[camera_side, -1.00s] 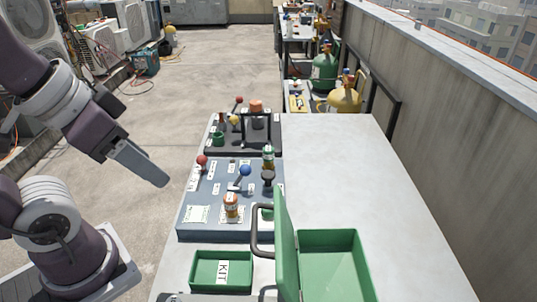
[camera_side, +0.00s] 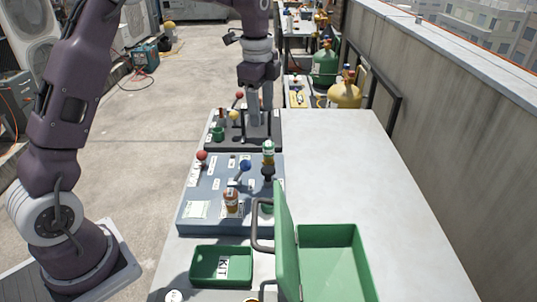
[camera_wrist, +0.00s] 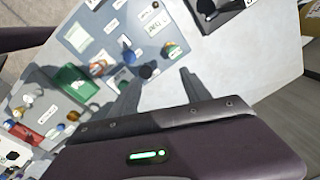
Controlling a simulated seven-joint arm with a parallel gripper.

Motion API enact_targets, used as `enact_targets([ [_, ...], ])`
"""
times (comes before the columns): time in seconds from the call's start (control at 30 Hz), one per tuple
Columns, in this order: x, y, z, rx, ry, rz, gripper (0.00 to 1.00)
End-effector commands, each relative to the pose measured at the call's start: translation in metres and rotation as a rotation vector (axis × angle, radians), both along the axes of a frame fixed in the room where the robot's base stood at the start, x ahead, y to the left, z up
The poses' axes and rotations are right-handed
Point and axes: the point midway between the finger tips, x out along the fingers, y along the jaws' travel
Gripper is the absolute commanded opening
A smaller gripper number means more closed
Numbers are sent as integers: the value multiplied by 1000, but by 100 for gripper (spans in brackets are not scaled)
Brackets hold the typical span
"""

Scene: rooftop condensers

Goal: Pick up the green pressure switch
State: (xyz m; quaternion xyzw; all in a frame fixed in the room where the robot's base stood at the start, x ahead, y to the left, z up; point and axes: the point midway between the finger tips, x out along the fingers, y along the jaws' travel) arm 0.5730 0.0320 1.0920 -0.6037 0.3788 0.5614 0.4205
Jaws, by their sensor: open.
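My gripper (camera_side: 256,118) points down over the dark board at the far end of the bench in the side view. Its two fingers (camera_wrist: 158,88) stand apart, with nothing seen between them in the wrist view. Several green parts show in the side view: a small green cylinder (camera_side: 218,133) at the left of the dark board, a green-capped upright cylinder (camera_side: 268,152) at the back right of the blue-grey panel, and a green part (camera_side: 267,207) partly hidden by a green lid. I cannot tell which is the pressure switch. A greenish part (camera_wrist: 172,50) shows in the wrist view.
The blue-grey panel (camera_side: 207,215) carries a red knob (camera_side: 202,156), a blue-tipped lever (camera_side: 244,166) and an orange-capped cylinder (camera_side: 231,201). A green KIT tray (camera_side: 205,264) and an open green box (camera_side: 330,237) stand in front. The white tabletop (camera_side: 350,165) at right is bare.

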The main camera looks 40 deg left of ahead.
Motion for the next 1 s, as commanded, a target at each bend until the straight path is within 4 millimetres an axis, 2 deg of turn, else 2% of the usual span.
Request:
enact_targets([
  [0.03,15,8,-25,0,33,-70,56],
  [0.13,34,20,-59,-2,69,-193,56],
  [0.3,41,25,-86,-5,88,-260,56],
  [0.6,45,21,-136,-5,88,-258,56],
  [0.7,45,21,-146,-5,86,-258,56],
  [0.9,45,21,-146,-5,85,-257,56],
  [1.0,45,21,-146,-4,84,-257,38],
])
